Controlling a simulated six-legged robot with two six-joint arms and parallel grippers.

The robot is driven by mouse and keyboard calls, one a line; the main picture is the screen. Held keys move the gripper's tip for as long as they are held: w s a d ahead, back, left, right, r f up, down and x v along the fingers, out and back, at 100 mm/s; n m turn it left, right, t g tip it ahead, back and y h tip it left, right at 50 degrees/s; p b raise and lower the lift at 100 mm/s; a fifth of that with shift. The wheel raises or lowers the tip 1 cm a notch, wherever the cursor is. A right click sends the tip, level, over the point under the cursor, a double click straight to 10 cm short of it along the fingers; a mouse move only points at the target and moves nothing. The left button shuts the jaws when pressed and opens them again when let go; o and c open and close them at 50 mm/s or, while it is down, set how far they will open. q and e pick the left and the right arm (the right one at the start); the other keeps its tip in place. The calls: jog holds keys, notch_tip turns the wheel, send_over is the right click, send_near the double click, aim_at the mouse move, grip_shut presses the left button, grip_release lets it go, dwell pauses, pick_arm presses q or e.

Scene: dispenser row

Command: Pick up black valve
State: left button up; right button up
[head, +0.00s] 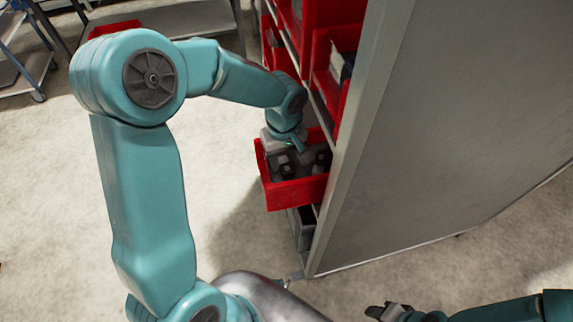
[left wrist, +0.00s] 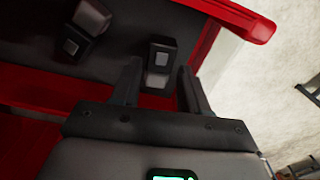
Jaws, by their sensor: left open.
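A black valve (left wrist: 160,56) with a grey lower part lies in an open red bin (head: 292,195) on the shelf rack. My left gripper (left wrist: 160,80) is open, with its two fingers reaching down into the bin. In the left wrist view the valve shows between and just beyond the fingertips; I cannot tell whether they touch it. A second black valve (left wrist: 80,38) lies to the left in the same bin. In the head view my left gripper (head: 291,155) is over the bin and partly hides its contents. My right gripper (head: 385,312) is at the bottom edge.
More red bins (head: 335,65) sit above in the rack, close to my left arm. The rack's large grey side panel (head: 450,140) stands right of the bin. Metal carts (head: 190,20) stand at the back left. The floor to the left is clear.

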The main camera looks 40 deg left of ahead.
pick_arm(q)
jog(key=shift+f, duration=0.85)
jog(key=shift+r, duration=0.1)
grip_shut()
